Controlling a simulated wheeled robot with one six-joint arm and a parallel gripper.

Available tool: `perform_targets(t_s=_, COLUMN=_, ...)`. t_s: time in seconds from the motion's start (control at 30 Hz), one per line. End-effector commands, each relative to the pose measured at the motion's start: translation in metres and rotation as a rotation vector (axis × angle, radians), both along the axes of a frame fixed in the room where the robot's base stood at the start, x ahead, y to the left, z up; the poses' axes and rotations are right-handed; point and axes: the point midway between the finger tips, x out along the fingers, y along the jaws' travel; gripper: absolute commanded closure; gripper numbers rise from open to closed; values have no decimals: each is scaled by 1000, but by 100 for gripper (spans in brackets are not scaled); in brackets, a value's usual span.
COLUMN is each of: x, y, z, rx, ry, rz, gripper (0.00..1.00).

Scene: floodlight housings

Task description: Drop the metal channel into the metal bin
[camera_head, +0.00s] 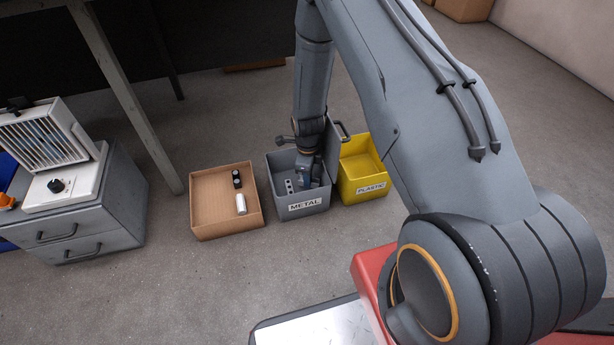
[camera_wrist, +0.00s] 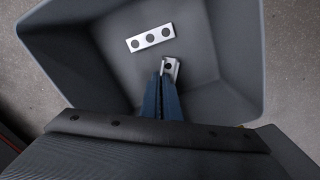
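The grey metal bin (camera_head: 303,207), labelled METAL, stands on the floor between two other containers. My gripper (camera_head: 305,181) reaches down into it. In the wrist view, the blue fingers of my gripper (camera_wrist: 163,78) are close together, with the metal channel (camera_wrist: 171,68) at their tips. The channel is a short bright piece with a dark hole, and one thin wall of it runs between the fingertips. It is over the bin's floor; whether it touches the floor I cannot tell. The fingers hide part of it.
A flat metal plate with three holes (camera_wrist: 150,38) lies in the bin. A cardboard box (camera_head: 210,203) with a black and a white item stands to the left. A yellow PLASTIC bin (camera_head: 362,180) stands right. A grey drawer cabinet (camera_head: 85,225) is far left.

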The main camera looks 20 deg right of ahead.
Motion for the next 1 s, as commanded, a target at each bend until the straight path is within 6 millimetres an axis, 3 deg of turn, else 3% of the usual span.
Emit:
perform_targets(t_s=0.3, x=0, y=0, z=-2, rx=-1, ry=-1, rz=0, gripper=100)
perform_targets(t_s=0.47, x=0, y=0, z=-2, rx=-1, ry=-1, rz=0, gripper=76)
perform_targets(t_s=0.77, x=0, y=0, z=-2, rx=-1, ry=-1, rz=0, gripper=76)
perform_targets(t_s=1.0, x=0, y=0, z=11, rx=0, ry=-1, rz=0, gripper=76)
